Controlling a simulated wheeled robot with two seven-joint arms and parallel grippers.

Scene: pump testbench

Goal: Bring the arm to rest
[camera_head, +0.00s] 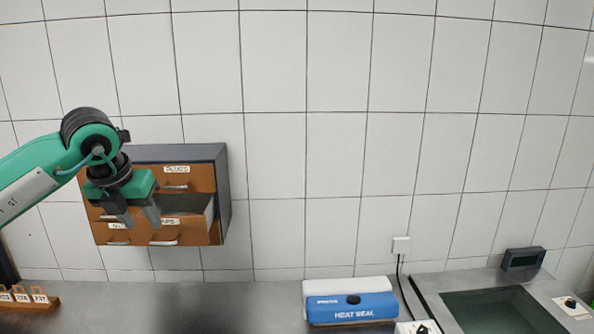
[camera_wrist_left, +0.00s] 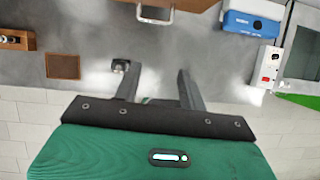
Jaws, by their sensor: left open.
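My left gripper (camera_head: 137,217) hangs from the green arm coming in from the left. Its two grey fingers are apart, pointing down, in front of the wall-mounted drawer cabinet (camera_head: 222,180). In the left wrist view the same open fingers (camera_wrist_left: 156,72) show nothing gripped between them. A small metal piece (camera_wrist_left: 120,66) appears close to the left fingertip there; I cannot tell whether it touches. One cabinet drawer (camera_head: 186,233) stands pulled out, partly hidden behind the gripper. My right gripper is not in view.
A blue and white heat sealer (camera_head: 353,306) stands on the grey bench (camera_head: 255,295). A sink-like recess (camera_head: 500,310) and a small dark display box (camera_head: 523,259) are at right. A wooden rack with tags (camera_head: 28,302) sits at far left.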

